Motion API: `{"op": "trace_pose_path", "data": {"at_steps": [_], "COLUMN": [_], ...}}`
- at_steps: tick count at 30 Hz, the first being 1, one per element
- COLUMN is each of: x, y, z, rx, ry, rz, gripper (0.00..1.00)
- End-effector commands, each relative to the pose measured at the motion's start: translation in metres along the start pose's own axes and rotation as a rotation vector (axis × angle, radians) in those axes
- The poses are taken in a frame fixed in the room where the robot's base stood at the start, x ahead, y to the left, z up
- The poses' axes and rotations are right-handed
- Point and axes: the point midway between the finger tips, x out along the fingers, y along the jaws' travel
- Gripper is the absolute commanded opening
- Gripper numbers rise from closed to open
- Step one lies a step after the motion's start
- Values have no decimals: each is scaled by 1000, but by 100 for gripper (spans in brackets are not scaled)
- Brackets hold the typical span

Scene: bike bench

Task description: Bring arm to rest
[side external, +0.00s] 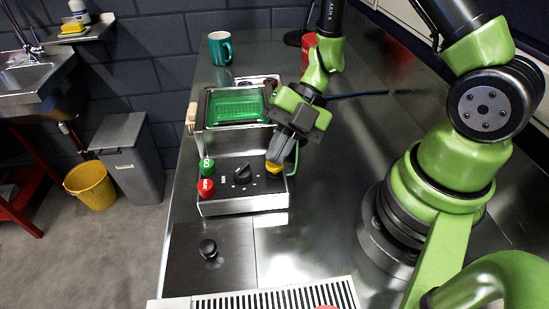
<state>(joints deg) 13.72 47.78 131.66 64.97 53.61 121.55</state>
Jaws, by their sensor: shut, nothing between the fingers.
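My arm is green and black and reaches over the steel bench from the right. My gripper (279,156) points down at the right end of a control box (243,207), just above or touching a yellow button (273,167); I cannot tell which. The gripper is shut with nothing in it. The control box has a black dial (243,174) in the middle, and a green button (207,166) and a red button (205,187) on the left.
Behind the box stands a metal tank (200,142) with a green basket or liquid (238,105). A teal mug (220,48) stands farther back. A black knob (208,248) sits on a dark plate in front, near a slotted grille (262,299). The bench between box and arm base is clear.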

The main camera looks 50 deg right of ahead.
Motion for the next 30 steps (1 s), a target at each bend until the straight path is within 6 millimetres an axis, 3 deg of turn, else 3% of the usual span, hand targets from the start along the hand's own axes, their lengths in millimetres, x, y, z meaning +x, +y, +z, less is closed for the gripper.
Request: {"op": "trace_pose_path", "data": {"at_steps": [7,30], "x": [8,8], "y": [-6,-7], "z": [6,6], "rx": [2,1], "ry": [0,-1], "rz": [-1,-2], "gripper": [0,0]}}
